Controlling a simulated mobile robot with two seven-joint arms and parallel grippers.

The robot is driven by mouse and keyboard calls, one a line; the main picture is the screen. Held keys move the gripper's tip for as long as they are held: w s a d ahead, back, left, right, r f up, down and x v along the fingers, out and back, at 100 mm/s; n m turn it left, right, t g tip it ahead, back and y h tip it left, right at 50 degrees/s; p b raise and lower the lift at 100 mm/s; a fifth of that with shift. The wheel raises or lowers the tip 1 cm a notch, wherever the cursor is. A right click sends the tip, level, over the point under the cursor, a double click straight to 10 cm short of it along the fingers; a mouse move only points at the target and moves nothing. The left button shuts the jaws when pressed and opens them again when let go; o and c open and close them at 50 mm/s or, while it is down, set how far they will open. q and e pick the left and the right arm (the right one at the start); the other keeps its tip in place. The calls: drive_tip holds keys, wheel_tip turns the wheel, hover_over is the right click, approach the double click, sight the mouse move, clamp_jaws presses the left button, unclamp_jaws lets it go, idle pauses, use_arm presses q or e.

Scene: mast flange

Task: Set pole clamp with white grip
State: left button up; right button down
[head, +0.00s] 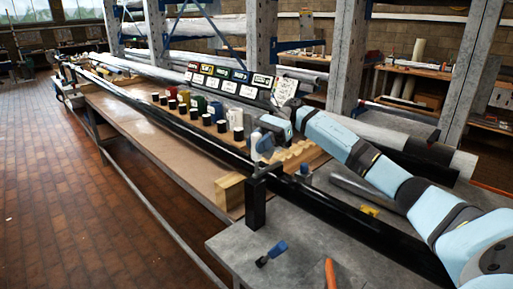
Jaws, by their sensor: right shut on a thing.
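My right gripper (264,137) reaches in from the right above the bench. It is shut on a white-gripped piece (262,147), taken to be the pole clamp, just above the long black pole (330,202). The fingertips are small and partly hidden, and I cannot tell whether the piece touches the pole. A black upright post (256,205) stands below it at the bench's near part. A row of black-capped pieces with coloured grips, including red, yellow, green, blue and white (235,118), stands behind the pole. My left gripper is not in view.
Small label boards (229,87) stand behind the row. A wooden block (230,191) sits left of the post. A blue-handled tool (271,252) and an orange handle (330,273) lie on the grey near table (300,245). Grey rack columns (350,60) rise behind. The brick floor at left is clear.

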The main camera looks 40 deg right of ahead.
drive_tip(key=c, duration=0.9)
unclamp_jaws()
drive_tip(key=v, duration=1.3)
drive_tip(key=shift+d+r, duration=0.1)
drive_tip(key=shift+d, duration=0.25)
